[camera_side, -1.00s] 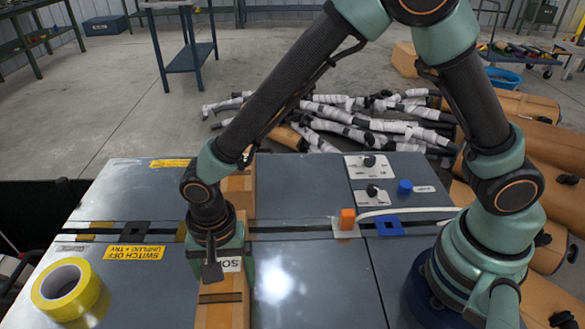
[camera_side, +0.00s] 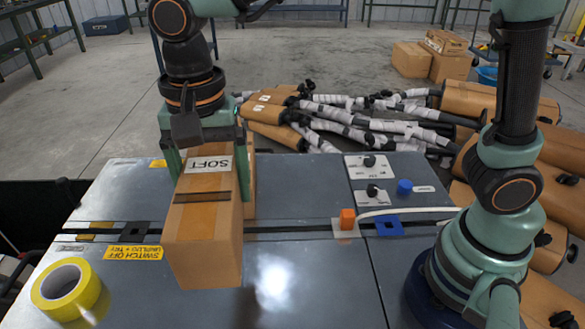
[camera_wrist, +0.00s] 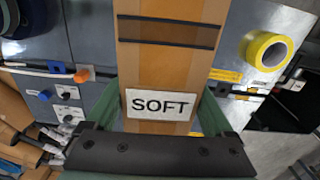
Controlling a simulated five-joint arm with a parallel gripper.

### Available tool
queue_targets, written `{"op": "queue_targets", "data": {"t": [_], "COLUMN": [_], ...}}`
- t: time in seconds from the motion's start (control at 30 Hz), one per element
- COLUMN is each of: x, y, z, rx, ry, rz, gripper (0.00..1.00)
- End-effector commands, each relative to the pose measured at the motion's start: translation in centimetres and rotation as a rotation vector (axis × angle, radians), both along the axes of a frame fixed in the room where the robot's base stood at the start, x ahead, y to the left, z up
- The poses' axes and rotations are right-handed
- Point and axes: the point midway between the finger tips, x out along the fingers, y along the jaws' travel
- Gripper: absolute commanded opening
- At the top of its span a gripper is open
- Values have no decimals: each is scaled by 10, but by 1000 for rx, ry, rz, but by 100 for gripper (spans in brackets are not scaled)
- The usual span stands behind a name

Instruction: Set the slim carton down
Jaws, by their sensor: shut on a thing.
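The slim carton (camera_side: 203,232) is a brown cardboard box with a white SOFT label and a dark strap across its top. My gripper (camera_side: 205,148) is shut on it from above, with a green finger on each side of its upper part. The carton's lower end is out of the wrist view.
A second brown carton (camera_side: 249,185) stands partly hidden behind the held one. A yellow tape roll (camera_side: 68,290) lies at the front left. Wrapped mufflers (camera_side: 340,115) lie behind the table.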

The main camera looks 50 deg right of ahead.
Motion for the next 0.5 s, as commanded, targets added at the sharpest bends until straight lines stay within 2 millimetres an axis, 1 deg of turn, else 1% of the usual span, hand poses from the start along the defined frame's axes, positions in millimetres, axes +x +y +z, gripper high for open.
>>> {"op": "queue_targets", "data": {"t": [0.03,0.07,0.13,0.2,0.3,0.4,0.5], "x": [6,10,16,21,24,23,21], "y": [-16,-26,-53,-81,-117,-146,-164], "z": [3,4,6,7,9,9,9], "rx": [2,2,2,2,1,1,1], "ry": [-3,-3,-3,-3,-4,-2,-2], "rz": [-14,-19,-28,-37,-47,-53,-56], "gripper": [10,10,10,10,10,10,10]}}
